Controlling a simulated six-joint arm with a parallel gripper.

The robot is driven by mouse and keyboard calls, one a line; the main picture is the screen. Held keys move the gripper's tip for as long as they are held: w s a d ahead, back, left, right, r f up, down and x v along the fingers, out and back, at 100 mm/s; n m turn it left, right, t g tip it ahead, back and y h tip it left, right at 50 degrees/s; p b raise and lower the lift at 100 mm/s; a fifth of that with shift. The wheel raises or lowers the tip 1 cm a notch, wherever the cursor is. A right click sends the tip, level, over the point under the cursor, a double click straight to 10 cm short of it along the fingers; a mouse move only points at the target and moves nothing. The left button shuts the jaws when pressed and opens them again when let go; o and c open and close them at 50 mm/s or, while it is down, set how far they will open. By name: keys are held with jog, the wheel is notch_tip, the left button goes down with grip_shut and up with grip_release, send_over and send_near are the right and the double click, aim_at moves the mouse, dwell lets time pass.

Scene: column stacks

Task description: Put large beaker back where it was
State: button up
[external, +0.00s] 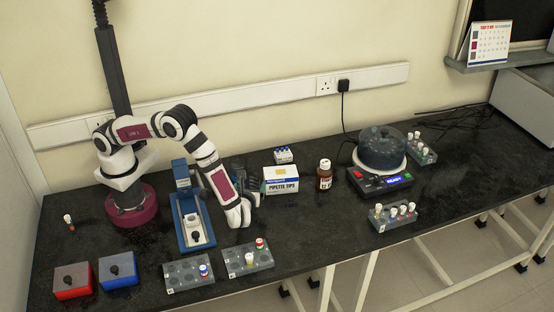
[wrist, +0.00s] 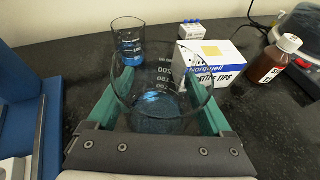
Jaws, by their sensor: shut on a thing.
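The large beaker (wrist: 158,88) is clear glass with white volume marks and a blue tint at its bottom. It stands upright between the green fingers of my gripper (wrist: 160,105) in the wrist view, and the gripper is shut on it. In the external view my gripper (external: 252,182) is low over the bench, left of the pipette tips box, and mostly hides the beaker. I cannot tell whether the beaker's base touches the bench. A smaller beaker (wrist: 128,45) with blue liquid stands just behind and left of the large one.
The pipette tips box (external: 281,180) and a brown bottle (external: 324,175) stand right of my gripper. A blue stand (external: 192,220) is to its left. Tube racks (external: 248,260) lie in front. A centrifuge (external: 381,155) is further right. Bench between bottle and front edge is clear.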

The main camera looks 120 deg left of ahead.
jog(key=w+d+r+m+t, duration=0.4)
jog(key=w+d+m+t, duration=0.1)
jog(key=w, duration=0.3)
jog(key=w+d+r+m+t, duration=0.3)
jog(key=w+d+m+t, duration=0.15)
jog(key=w, duration=0.45)
jog(key=shift+n+t, duration=0.25)
jog(key=shift+t, duration=0.2)
jog(key=a+f, duration=0.2)
jog(key=a, duration=0.1)
jog(key=w+a+f, duration=0.1)
jog(key=a+f, duration=0.1)
jog(key=a, duration=0.2)
jog(key=a+f, duration=0.2)
jog(key=a, duration=0.2)
jog(key=shift+w+f, duration=0.25)
jog(key=shift+f, duration=2.15)
jog(key=shift+f, duration=0.1)
jog(key=o, duration=1.4)
jog(key=shift+c, duration=0.2)
